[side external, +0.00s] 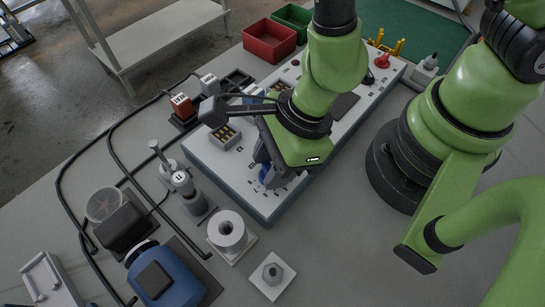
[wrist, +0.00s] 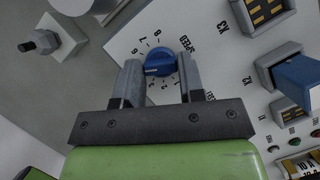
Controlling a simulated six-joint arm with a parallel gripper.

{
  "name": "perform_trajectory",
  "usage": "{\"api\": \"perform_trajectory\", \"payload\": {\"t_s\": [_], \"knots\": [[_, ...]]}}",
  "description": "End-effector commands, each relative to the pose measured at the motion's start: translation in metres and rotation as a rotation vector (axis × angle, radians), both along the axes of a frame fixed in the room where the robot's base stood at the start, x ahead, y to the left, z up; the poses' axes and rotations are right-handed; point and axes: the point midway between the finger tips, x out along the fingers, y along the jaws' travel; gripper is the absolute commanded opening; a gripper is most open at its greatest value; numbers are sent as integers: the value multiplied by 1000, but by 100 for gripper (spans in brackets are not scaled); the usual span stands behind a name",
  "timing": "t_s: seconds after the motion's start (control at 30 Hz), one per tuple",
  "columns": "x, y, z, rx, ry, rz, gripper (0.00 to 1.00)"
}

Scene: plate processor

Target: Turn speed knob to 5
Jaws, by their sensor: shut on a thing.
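The blue speed knob (wrist: 160,62) sits on the white panel among printed numbers, beside the word SPEED. My gripper (wrist: 160,75) is shut on it, with one grey finger on each side.
The long white control panel (side external: 211,165) carries switches and a blue lever (wrist: 298,78). Red (side external: 269,40) and green bins stand behind.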

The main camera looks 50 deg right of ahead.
Motion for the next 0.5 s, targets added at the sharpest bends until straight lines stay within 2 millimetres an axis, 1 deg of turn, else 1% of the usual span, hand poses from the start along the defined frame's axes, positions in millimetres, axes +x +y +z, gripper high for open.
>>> {"api": "perform_trajectory", "payload": {"t_s": [0.2, 0.5], "knots": [[0, 1, 0, 1, 0, -42, 12], [0, 1, 0, 2, -1, -50, 12]]}}
